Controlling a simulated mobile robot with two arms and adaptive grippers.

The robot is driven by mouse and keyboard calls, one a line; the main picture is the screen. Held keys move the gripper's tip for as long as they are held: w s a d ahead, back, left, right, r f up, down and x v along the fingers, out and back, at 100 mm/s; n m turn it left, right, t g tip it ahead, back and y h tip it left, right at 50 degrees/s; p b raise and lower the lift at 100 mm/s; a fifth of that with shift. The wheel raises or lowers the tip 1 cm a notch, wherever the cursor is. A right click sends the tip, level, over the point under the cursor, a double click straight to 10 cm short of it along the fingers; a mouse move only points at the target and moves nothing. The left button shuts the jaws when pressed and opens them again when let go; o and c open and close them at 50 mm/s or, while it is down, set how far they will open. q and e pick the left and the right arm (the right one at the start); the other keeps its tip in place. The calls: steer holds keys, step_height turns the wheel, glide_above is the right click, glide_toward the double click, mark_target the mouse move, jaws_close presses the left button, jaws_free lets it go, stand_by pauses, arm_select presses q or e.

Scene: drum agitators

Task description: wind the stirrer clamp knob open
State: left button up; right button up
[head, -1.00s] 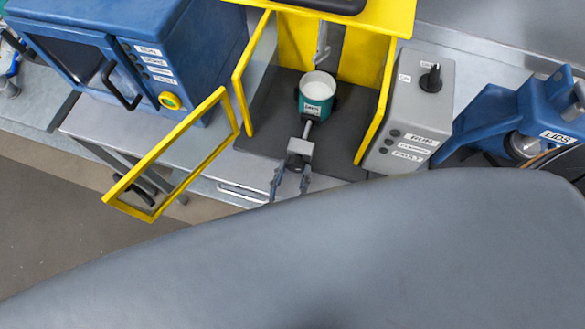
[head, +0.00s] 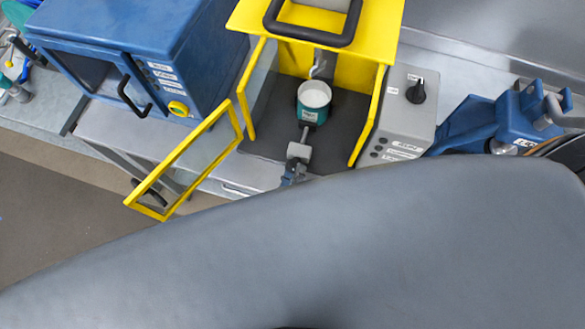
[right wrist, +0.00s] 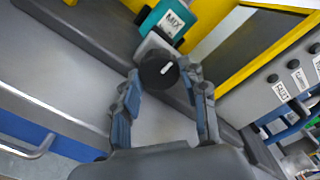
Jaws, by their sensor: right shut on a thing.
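The stirrer clamp is a small grey block (head: 299,151) on a short rod in front of a teal pot (head: 310,115) with a white top, inside an open yellow-framed guard. In the right wrist view the clamp's round black knob (right wrist: 155,74) with a white mark faces me, with the teal pot labelled MIX (right wrist: 172,18) behind it. My right gripper (head: 293,172) is at the near end of the clamp; in the wrist view its fingers (right wrist: 160,76) are shut on the knob from both sides. My left gripper is not in view.
The yellow guard door (head: 185,160) stands open at the left. A grey control box (head: 407,115) with a black dial stands right of the guard, beside a blue LIDS holder (head: 480,128). A blue oven-like cabinet (head: 120,55) is at the left.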

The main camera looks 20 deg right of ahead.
steer(key=shift+w+r+n, duration=0.1)
steer(key=shift+n, duration=0.6)
